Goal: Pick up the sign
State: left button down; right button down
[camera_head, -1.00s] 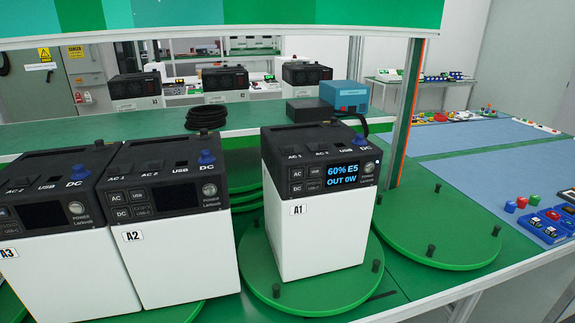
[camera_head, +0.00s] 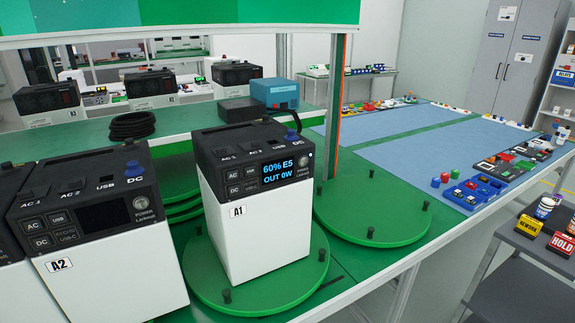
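Two sign-like blocks stand on a dark grey side table at the lower right: a yellow-topped one reading what looks like "REWORK" (camera_head: 528,227) and a red one reading "HOLD" (camera_head: 562,244). Both are upright and tilted back, side by side. The task does not say which sign is meant. Neither of my grippers shows in the head view.
The dark side table (camera_head: 520,285) stands beyond the bench's right edge. White power unit A1 (camera_head: 255,235) sits on a green turntable (camera_head: 205,270); unit A2 (camera_head: 105,285) is left of it. Small bottles (camera_head: 545,207) stand behind the signs. An empty green turntable (camera_head: 375,215) is centre right.

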aim_at(527, 228)
jog(key=z, duration=2)
